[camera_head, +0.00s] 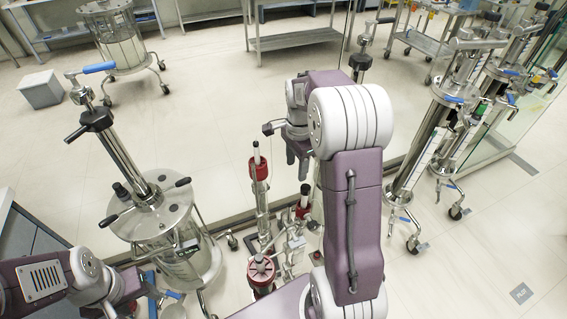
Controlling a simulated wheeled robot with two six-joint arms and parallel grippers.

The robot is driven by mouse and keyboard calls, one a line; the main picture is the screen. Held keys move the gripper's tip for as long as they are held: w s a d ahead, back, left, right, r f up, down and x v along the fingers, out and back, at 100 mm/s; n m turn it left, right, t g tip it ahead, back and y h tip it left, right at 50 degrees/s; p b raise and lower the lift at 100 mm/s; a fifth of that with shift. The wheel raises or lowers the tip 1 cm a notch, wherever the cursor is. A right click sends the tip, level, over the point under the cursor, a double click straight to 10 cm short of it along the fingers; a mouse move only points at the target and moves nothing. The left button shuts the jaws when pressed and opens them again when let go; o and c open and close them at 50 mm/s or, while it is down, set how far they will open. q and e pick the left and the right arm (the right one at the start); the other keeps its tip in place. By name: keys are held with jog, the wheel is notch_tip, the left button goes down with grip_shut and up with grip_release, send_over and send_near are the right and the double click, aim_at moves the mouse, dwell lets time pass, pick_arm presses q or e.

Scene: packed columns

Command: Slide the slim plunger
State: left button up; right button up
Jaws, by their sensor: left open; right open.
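A slim column with red collars (260,190) stands upright in the middle of the view, with a thin pale plunger rod (256,150) at its top. My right gripper (297,158) is open and points down, to the right of the rod and apart from it in the picture. Nothing shows between its fingers. My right arm covers the area right of the column. My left gripper (150,291) is open at the lower left, low in front of the wide steel column (150,222). Its fingertips are small and partly hard to make out.
A second, shorter red-topped column (303,203) stands right of the slim one, partly behind my arm. A red-capped piece (262,270) is in front. Tall steel columns (430,150) stand at the right. A glass panel edge runs behind the slim column; open floor lies beyond.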

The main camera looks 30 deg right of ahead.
aim_at(306, 187)
jog(key=s+d, duration=0.1)
jog(key=d, duration=0.2)
jog(key=shift+s+m, duration=0.4)
notch_tip(306, 187, down, 9)
jog(key=shift+s, duration=0.15)
pick_arm(q)
jog(key=shift+s+r, duration=0.3)
jog(key=shift+r, duration=0.1)
pick_arm(e)
jog(key=shift+a+f, duration=0.1)
jog(key=shift+f, duration=0.05)
grip_shut()
dwell(0.6)
